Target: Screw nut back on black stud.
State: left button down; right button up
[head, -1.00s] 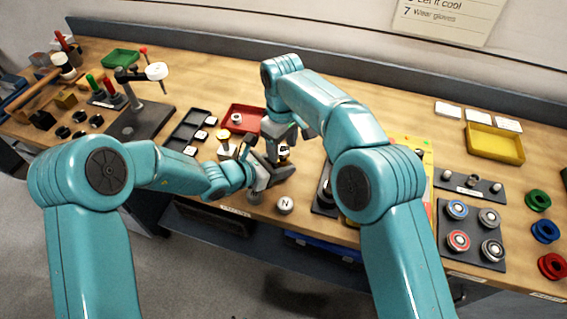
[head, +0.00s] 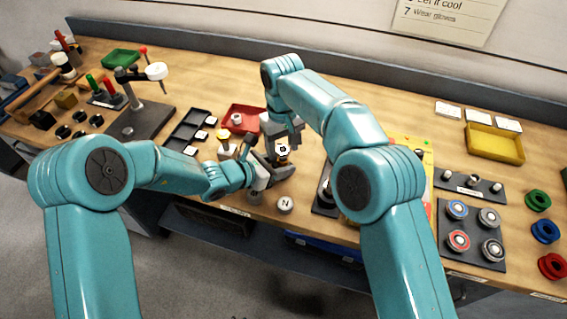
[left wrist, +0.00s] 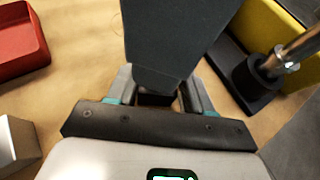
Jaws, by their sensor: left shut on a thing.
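My left gripper (head: 262,182) is shut on a dark grey block (head: 280,174) near the bench's front middle. In the left wrist view the block (left wrist: 175,45) rises from between the fingers (left wrist: 158,98). My right gripper (head: 283,143) points down just above the block. A small pale and dark piece (head: 283,149) shows between or just below its fingers. I cannot tell whether this is the nut, or whether the fingers grip it. The black stud is not clearly made out here.
A red tray (head: 243,118) lies behind the grippers. A round piece marked N (head: 285,204) stands near the front edge. A black compartment tray (head: 187,132) is left, a dark stand (head: 325,199) right. Farther right is a plate with several ringed discs (head: 474,236).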

jog(key=shift+r, duration=2.25)
jog(key=shift+c, duration=0.3)
notch_tip(320, 180, up, 2)
jog(key=n, duration=0.3)
jog(key=shift+r, duration=0.25)
jog(key=shift+s+r+n, duration=0.1)
jog(key=shift+r+n, duration=0.4)
jog(key=shift+n, duration=0.3)
jog(key=shift+f, duration=4.05)
